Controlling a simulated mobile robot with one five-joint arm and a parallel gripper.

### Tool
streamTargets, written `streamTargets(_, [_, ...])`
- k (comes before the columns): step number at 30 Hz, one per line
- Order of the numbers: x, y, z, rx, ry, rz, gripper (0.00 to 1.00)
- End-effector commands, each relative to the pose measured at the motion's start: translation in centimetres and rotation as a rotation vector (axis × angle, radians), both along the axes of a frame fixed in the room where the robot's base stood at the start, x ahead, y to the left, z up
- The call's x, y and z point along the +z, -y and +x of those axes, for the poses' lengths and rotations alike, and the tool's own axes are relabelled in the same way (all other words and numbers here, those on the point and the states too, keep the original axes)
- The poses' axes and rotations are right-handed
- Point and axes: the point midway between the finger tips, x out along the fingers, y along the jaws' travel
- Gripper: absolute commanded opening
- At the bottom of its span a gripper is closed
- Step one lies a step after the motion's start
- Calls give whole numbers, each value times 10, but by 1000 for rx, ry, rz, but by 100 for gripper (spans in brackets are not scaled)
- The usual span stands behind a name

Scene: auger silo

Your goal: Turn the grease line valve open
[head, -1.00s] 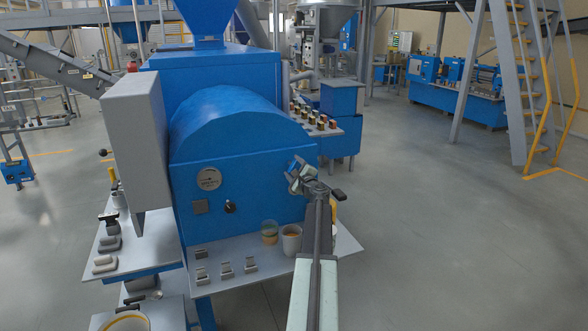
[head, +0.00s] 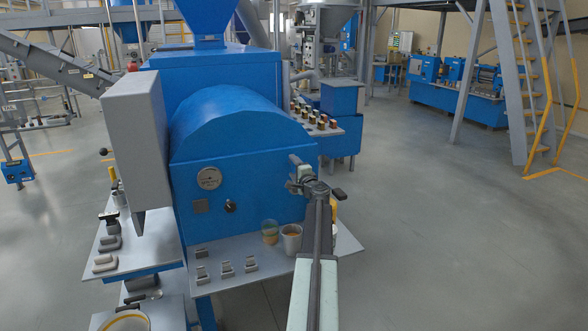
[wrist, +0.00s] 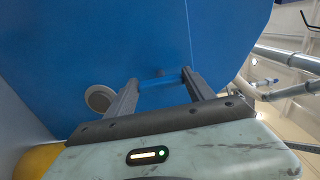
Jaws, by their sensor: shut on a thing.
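My gripper (head: 293,172) is at the right part of the blue machine's front face. In the wrist view its two dark fingers (wrist: 160,78) stand apart with a blue bar (wrist: 160,82) between them, and they are shut on it. The bar looks like the handle of the grease line valve. A small dark knob-like part (wrist: 158,72) shows just beyond it. In the head view my gripper and wrist hide the valve, so its angle cannot be told there.
The blue machine's face carries a round gauge (head: 209,178) and a black knob (head: 230,206). Below, a grey shelf (head: 222,287) holds a jar (head: 269,232), a cup (head: 291,238) and small metal blocks. A grey box (head: 137,140) juts out at left. The floor at right is clear.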

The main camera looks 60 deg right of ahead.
Motion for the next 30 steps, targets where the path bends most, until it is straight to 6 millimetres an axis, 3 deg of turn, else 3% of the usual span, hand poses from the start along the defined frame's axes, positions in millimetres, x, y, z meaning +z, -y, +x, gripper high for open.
streamTargets(12, [-1, 0, -1, 0, -9, -9, 21])
streamTargets(13, [-1, 0, -1, 0, -9, -9, 65])
streamTargets(15, [-1, 0, -1, 0, -9, -8, 84])
streamTargets(25, [0, -1, -1, 0, -6, -7, 84])
streamTargets(30, [0, -11, -14, 0, -5, -6, 84])
